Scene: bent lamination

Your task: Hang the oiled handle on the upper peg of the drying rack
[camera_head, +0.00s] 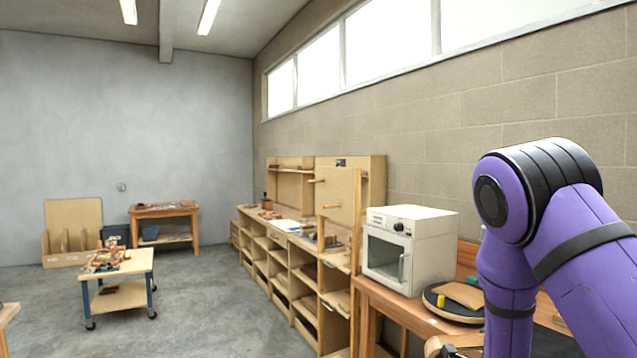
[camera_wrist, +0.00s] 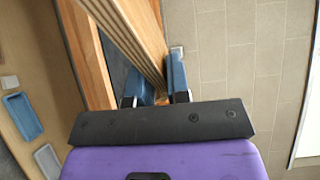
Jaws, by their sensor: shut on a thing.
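My gripper (camera_wrist: 154,72) shows in the wrist view with its two blue fingers closed on a striped, layered wooden piece, which looks like the handle (camera_wrist: 133,34). The handle runs from between the fingers toward the top of the picture. In the head view my gripper is not visible; only my purple arm fills the right side. The drying rack seems to be the upright wooden panel (camera_head: 343,194) beyond the white oven. An upper peg (camera_head: 317,181) and a lower, more orange peg (camera_head: 332,206) stick out toward the left. Both pegs look bare.
A white oven (camera_head: 409,251) stands on the near wooden bench (camera_head: 388,305), between my arm and the panel. A round black disc (camera_head: 457,316) with a wooden piece lies on this bench. Long shelving (camera_head: 285,272) runs along the wall. A wheeled cart (camera_head: 118,280) stands left; the floor between is clear.

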